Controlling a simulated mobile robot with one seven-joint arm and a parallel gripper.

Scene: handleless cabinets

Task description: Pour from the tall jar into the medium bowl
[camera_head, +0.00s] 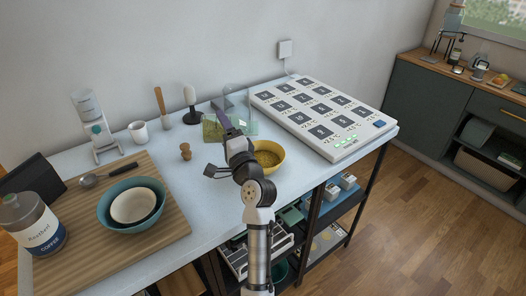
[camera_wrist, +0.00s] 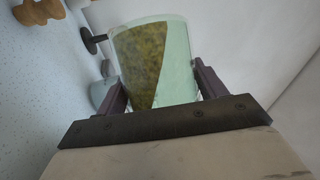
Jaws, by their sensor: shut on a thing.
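My gripper (camera_head: 231,126) is shut on a clear greenish jar (camera_head: 242,108), held above the counter behind the yellow bowl. In the wrist view the jar (camera_wrist: 178,60) sits between both fingers of my gripper (camera_wrist: 161,84). Olive-yellow grains fill part of it, with a slanted edge, so it looks tilted. The yellow bowl (camera_head: 279,168), apparently the medium one, stands on the counter just right of my gripper, with yellow-brown grains in it. My arm partly hides its left side. I cannot see a stream between jar and bowl.
A wooden board (camera_head: 165,232) at left holds a teal bowl (camera_head: 113,222) with a cream bowl (camera_head: 133,206) inside. A coffee canister (camera_head: 37,228) stands at far left. A big white button panel (camera_head: 322,115) lies at right.

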